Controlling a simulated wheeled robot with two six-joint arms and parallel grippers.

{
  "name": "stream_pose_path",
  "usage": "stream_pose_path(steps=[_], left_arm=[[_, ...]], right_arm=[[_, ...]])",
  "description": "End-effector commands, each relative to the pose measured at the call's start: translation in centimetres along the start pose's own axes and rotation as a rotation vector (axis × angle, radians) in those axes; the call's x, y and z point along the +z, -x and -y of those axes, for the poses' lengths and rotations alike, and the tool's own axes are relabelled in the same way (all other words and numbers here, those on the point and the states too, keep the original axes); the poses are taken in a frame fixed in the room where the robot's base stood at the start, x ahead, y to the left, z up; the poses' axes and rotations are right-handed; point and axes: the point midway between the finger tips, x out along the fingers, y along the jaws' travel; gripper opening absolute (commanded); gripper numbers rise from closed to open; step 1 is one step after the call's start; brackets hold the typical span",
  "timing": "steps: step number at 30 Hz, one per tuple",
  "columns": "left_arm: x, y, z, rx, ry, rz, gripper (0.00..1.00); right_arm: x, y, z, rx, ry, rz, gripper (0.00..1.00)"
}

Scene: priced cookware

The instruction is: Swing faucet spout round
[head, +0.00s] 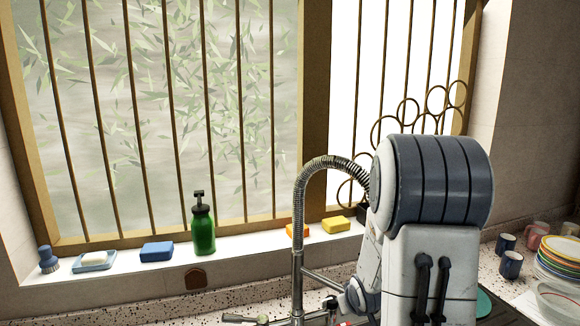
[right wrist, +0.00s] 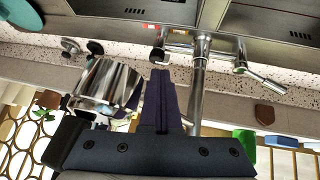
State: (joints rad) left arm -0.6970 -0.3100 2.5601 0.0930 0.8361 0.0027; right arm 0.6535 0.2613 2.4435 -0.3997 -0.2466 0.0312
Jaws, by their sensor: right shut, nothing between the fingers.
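The faucet (head: 298,262) stands in front of the window, with a chrome column and a coiled spring neck (head: 325,162) that arches to the right. My right arm hides the far end of the neck in the head view. In the right wrist view, which is upside down, the faucet column (right wrist: 200,88) stands to the right of my right gripper (right wrist: 161,73). A wide chrome cylinder, apparently the spout head (right wrist: 108,84), is to its left. The gripper is shut and empty between them; I cannot tell whether it touches either. My left gripper is not in view.
A faucet lever (right wrist: 262,82) sticks out beside the column. The sill holds a green soap bottle (head: 203,228), a blue sponge (head: 157,251), a soap dish (head: 94,262), a brush (head: 48,260) and yellow sponges (head: 336,225). Stacked plates (head: 560,258) and mugs (head: 511,265) stand at the right.

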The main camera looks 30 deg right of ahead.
Motion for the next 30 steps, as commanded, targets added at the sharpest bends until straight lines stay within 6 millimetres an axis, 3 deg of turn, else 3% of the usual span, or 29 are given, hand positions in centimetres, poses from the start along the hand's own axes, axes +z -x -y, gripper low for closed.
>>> stream_pose_path(steps=[7,19,30], left_arm=[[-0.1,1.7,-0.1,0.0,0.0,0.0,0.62],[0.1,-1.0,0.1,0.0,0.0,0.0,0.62],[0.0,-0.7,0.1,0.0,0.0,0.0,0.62]], right_arm=[[-1.1,-0.8,-1.6,0.001,-0.001,0.001,0.0],[-0.7,-0.8,0.8,0.0,0.004,-0.003,0.0],[-0.9,-0.2,1.1,0.0,0.001,-0.001,0.0]])
